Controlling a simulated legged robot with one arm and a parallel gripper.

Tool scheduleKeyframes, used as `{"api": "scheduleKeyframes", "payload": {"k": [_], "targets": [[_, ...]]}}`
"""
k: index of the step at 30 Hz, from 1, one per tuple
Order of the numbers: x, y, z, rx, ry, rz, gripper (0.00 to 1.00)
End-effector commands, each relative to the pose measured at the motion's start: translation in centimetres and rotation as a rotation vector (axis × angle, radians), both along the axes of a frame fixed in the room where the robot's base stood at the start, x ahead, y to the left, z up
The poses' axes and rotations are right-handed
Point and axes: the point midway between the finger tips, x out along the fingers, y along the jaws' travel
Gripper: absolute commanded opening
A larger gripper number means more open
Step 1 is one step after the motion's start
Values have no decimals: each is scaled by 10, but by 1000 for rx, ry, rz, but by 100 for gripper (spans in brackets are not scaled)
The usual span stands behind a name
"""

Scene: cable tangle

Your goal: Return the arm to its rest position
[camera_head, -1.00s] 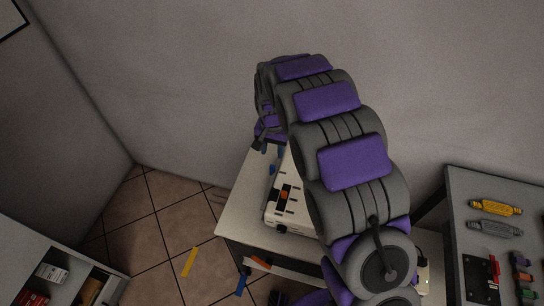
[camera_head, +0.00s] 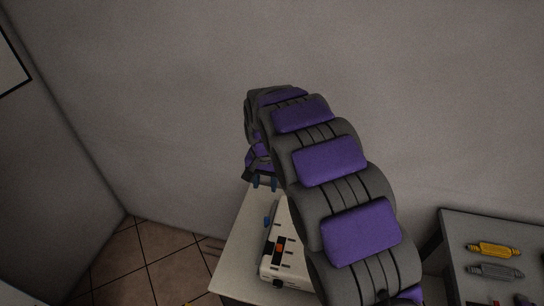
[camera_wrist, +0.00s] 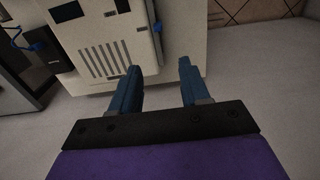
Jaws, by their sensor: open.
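My gripper (camera_wrist: 160,75) is open and empty in the wrist view, its two blue fingers apart. In the head view my gripper (camera_head: 264,184) hangs at the far end of my grey and purple arm, over the back of a white table (camera_head: 237,262). A white device (camera_head: 285,255) with dark slots and an orange part stands on that table, partly hidden by my arm. In the wrist view a white vented casing (camera_wrist: 105,55) lies just beyond my fingers. I cannot tell whether they touch it.
A grey bench (camera_head: 458,228) at the right holds a yellow connector (camera_head: 493,250) and a grey connector (camera_head: 495,271). Walls stand behind and at the left. Tiled floor (camera_head: 165,250) is open left of the table.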

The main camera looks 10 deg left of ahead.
Motion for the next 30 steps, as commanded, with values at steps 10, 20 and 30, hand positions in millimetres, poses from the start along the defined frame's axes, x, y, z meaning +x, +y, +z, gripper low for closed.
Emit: {"api": "scheduleKeyframes", "payload": {"k": [10,20,30], "targets": [[-12,-30,20,-7,2,-8,46],[-84,-132,73,-28,39,-16,46],[-190,-207,99,-25,90,0,46]]}}
